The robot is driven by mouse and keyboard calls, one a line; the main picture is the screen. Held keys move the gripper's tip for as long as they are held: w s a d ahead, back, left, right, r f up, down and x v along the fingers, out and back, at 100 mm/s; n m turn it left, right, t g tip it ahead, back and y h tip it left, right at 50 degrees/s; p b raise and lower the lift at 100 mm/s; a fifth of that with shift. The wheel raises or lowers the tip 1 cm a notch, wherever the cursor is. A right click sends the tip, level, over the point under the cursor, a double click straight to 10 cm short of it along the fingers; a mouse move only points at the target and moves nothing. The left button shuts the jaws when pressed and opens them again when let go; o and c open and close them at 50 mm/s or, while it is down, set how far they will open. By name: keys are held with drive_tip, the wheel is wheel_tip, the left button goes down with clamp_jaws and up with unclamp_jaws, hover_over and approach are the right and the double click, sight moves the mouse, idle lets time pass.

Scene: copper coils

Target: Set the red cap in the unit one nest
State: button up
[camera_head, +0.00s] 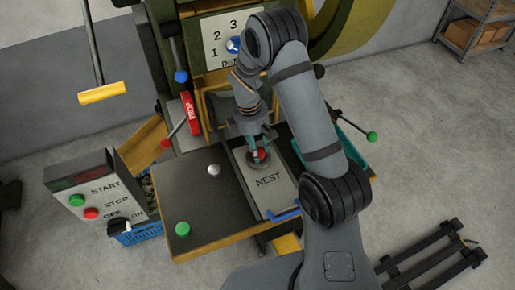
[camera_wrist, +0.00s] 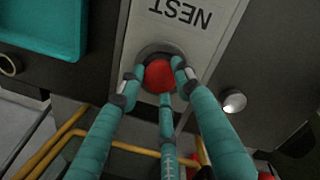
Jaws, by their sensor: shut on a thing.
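The red cap (camera_wrist: 159,76) is between the fingertips of my gripper (camera_wrist: 160,84), which is shut on it. In the wrist view the cap is at the round dark nest (camera_wrist: 158,48) on the grey plate marked NEST (camera_wrist: 192,38). In the head view the red cap (camera_head: 261,154) also shows under my gripper (camera_head: 260,150), over the ring of the nest (camera_head: 261,168). The fingers hide part of the cap's sides and the ring. I cannot tell whether the cap touches the bottom of the nest.
A silver knob (camera_head: 214,170) and a green button (camera_head: 182,229) are on the dark table (camera_head: 200,200) to the left. A teal tray (camera_wrist: 45,28) lies beside the plate. A blue handle (camera_head: 285,214) is at the plate's front. Yellow rails (camera_wrist: 75,132) run close below my fingers.

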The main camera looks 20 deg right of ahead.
drive_tip(key=shift+f, duration=0.2)
drive_tip(key=shift+s+f+b, duration=0.1)
drive_tip(key=shift+f+b, duration=0.2)
drive_tip(key=shift+b, duration=0.05)
drive_tip(key=shift+s+f, duration=0.15)
drive_tip(key=shift+s, duration=0.1)
drive_tip(key=o, duration=0.7)
drive_tip(key=shift+c, duration=0.2)
drive_tip(key=o, duration=0.4)
drive_tip(key=shift+f, duration=0.2)
drive_tip(key=shift+w+r, duration=0.1)
drive_tip(key=shift+w, duration=0.05)
